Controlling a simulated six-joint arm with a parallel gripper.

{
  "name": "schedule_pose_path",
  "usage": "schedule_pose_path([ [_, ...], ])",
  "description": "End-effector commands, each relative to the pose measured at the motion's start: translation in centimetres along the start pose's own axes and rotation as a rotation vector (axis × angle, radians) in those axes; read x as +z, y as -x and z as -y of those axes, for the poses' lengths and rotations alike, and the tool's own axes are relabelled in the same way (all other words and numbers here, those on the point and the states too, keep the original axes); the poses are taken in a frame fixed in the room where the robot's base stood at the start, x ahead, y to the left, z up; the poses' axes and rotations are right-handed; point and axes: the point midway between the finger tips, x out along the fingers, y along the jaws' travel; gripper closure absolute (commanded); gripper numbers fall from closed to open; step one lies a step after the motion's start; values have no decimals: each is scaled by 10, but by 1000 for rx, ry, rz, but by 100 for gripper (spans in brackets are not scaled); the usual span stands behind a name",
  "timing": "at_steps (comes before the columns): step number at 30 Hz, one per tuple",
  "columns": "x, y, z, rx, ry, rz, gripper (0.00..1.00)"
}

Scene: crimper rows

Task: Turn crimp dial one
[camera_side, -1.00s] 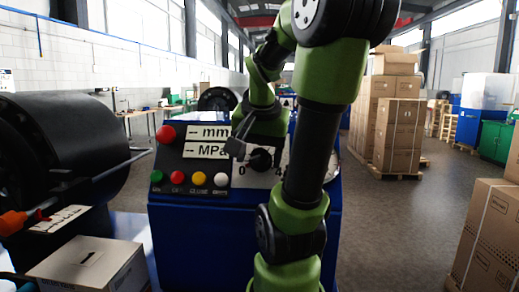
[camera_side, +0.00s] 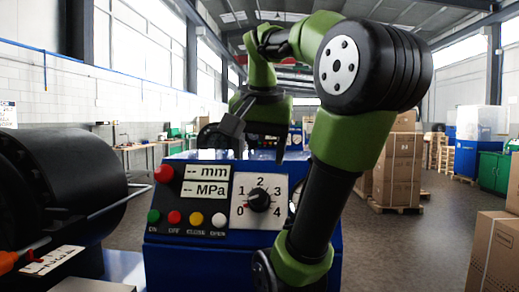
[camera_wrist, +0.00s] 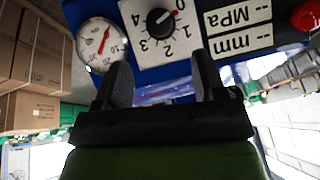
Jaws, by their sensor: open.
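The crimp dial is a black round knob (camera_side: 258,201) on a white plate numbered 0 to 4, on the front of the blue machine. Its pointer is at 0 in the side view, and the knob (camera_wrist: 161,22) also shows upside down in the wrist view with its pointer toward 0. My gripper (camera_side: 257,138) is open and empty, above the panel and apart from the dial. In the wrist view, the two dark fingers of my gripper (camera_wrist: 160,62) stand wide apart, with the dial plate beyond them.
Beside the dial are mm and MPa displays (camera_side: 206,181), a red button (camera_side: 164,173) and a row of coloured buttons (camera_side: 187,218). A round gauge (camera_wrist: 101,44) sits next to the dial plate. A large black cylinder (camera_side: 70,185) stands at the left.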

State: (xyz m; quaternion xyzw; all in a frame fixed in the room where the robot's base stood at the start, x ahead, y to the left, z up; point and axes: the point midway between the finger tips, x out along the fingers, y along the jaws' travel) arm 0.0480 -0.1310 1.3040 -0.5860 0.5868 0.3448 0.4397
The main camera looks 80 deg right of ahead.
Motion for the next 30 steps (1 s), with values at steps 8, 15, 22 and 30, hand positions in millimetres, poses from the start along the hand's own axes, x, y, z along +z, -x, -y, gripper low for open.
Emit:
schedule_pose_path([
  [8, -5, -1, 2, 37, 30, 40, 35],
  [15, -27, -5, 19, 207, 173, 262, 35],
  [22, -36, -11, 32, 268, 221, 375, 35],
  [30, -27, -31, 24, 272, 223, 382, 35],
])
